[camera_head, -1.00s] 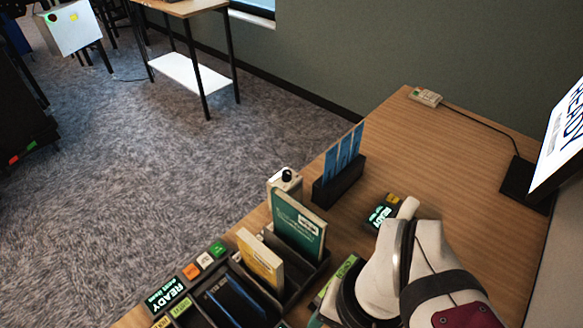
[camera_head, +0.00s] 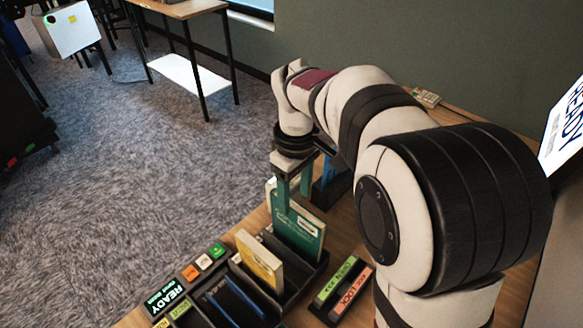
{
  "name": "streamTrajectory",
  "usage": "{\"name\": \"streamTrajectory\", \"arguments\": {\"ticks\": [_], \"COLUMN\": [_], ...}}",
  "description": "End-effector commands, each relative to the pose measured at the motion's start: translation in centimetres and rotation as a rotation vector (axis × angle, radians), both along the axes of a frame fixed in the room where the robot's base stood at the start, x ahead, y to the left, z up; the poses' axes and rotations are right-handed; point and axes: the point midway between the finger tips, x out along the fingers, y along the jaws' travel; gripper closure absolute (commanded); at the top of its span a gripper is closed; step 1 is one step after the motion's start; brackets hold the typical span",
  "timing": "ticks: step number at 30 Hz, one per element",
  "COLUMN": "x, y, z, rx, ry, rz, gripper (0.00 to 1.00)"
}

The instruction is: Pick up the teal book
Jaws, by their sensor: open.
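The teal book (camera_head: 300,232) stands upright in a slot of the dark sorter rack (camera_head: 318,272), with its top sticking out. My gripper (camera_head: 294,192) is open and points down at the top of the teal book. One finger overlaps the book's upper left edge in the picture, and the other shows near its top. I cannot tell whether the fingers straddle the book or touch it.
A yellow book (camera_head: 260,262) stands in the slot in front, and blue books (camera_head: 235,302) lie lower in the nearer slot. A blue item (camera_head: 328,172) stands behind my gripper. Colored buttons and a READY display (camera_head: 168,298) line the rack's left side. Labelled bars (camera_head: 343,285) lie to the right.

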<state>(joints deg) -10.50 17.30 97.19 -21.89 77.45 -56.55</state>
Motion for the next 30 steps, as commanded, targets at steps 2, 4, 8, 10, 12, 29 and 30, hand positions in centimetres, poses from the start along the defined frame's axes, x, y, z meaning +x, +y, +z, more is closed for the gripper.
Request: {"name": "streamTrajectory", "arguments": {"ticks": [2,4,8,10,12,29,30], "x": [-0.1,-0.1,0.0,0.2,0.3,0.4,0.4], "y": [0.0,0.0,-0.1,-0.3,-0.3,-0.3,-0.3], "z": [-1.9,-3.0,-4.7,-6.2,-7.6,-9.0,-9.0], "rx": [0.0,-0.001,0.0,0.0,0.0,0.001,0.001], "ry": [0.004,0.002,0.003,0.003,0.004,-0.001,-0.001], "rz": [-0.001,-0.001,-0.003,-0.002,-0.003,-0.004,-0.004], "gripper": [0.4,0.4,0.4,0.4,0.4,0.81,0.89]}}
